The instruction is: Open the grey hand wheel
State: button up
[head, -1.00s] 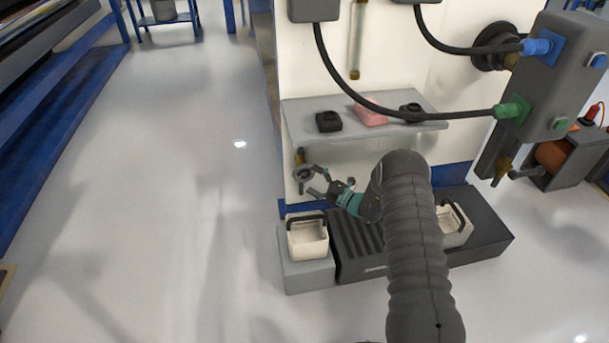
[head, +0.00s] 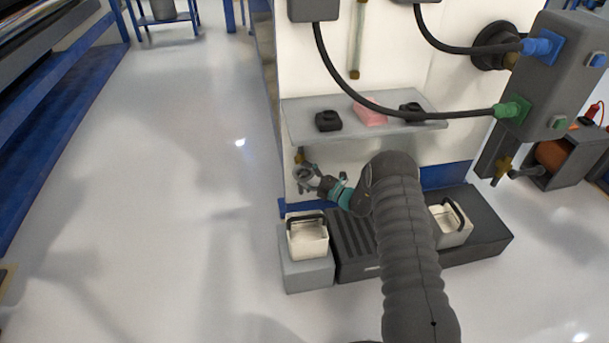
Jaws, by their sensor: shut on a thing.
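The grey hand wheel (head: 304,173) sits low on the white panel, below the left end of the grey shelf, with a brass fitting (head: 299,157) just above it. My gripper (head: 311,180) reaches it from the right and is shut on the wheel, with its fingers at the wheel's rim. The fingers are small in the picture and partly overlap the wheel, so the exact contact is hard to see.
A grey shelf (head: 285,121) with dark items and a pink block (head: 369,116) is above my arm. A white bucket (head: 307,240) stands below the wheel on a grey block. Another bucket (head: 450,229) is right of my arm. Open floor lies left.

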jog(key=n+g+h, duration=0.1)
jog(key=n+h, duration=0.1)
jog(key=n, duration=0.1)
jog(key=shift+r+h, duration=0.1)
jog(key=shift+h, duration=0.2)
jog(key=shift+n+g+h, duration=0.3)
jog(key=shift+n+h, duration=0.7)
jog(key=shift+h, duration=0.2)
jog(key=o, duration=1)
